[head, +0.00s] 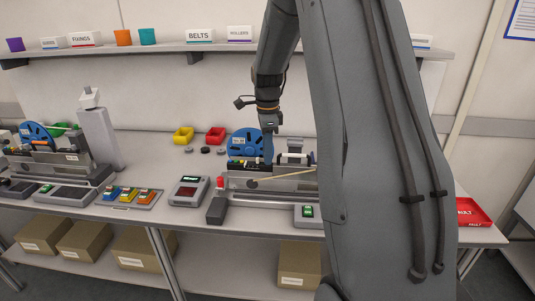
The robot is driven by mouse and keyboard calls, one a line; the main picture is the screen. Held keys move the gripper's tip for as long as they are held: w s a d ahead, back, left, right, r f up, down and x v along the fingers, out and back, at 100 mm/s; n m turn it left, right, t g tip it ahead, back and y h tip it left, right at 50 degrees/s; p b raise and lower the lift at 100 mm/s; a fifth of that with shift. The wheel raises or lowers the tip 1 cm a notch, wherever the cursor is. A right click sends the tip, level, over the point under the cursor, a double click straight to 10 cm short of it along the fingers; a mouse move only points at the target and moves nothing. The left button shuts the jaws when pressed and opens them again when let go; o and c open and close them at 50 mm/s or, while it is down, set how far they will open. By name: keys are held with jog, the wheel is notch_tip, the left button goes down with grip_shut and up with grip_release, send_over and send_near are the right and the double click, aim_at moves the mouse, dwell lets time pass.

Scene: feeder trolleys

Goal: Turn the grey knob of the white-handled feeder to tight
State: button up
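A feeder (243,167) with a blue reel (240,143) stands on the bench at the centre. Pale and white parts and a long cream rod show on it, partly behind my arm. A second feeder (60,160) with a blue reel stands at the far left. I cannot tell for certain which one has the white handle. No grey knob can be made out at this size. My gripper (268,154) points down over the centre feeder, just right of its reel. Its fingertips are too small and overlapped to show whether they are open or touching anything.
A grey post (100,140) stands right of the left feeder. A tray of coloured blocks (128,197) and a display box (188,191) sit between the feeders. Yellow (183,135) and red (215,136) bins stand behind. A red fault tray (471,212) is at the right.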

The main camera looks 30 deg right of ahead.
jog(key=o, duration=0.4)
jog(key=shift+c, duration=0.2)
jog(key=shift+r, duration=0.1)
notch_tip(320, 180, up, 8)
jog(key=shift+f+b, duration=0.15)
jog(key=shift+b, duration=1)
jog(key=shift+s+a+f+n, duration=0.2)
jog(key=shift+a+n, duration=0.1)
jog(key=shift+a, duration=0.05)
jog(key=s+a+f+n, duration=0.6)
jog(key=s+a+n, duration=0.2)
jog(key=s+n, duration=0.2)
jog(key=s+a+f+n+t, duration=0.1)
jog(key=s+a+f+n, duration=0.5)
jog(key=s+n, duration=0.5)
jog(key=s+a, duration=0.1)
jog(key=a, duration=0.1)
jog(key=shift+a+n, duration=0.3)
jog(key=shift+a, duration=0.1)
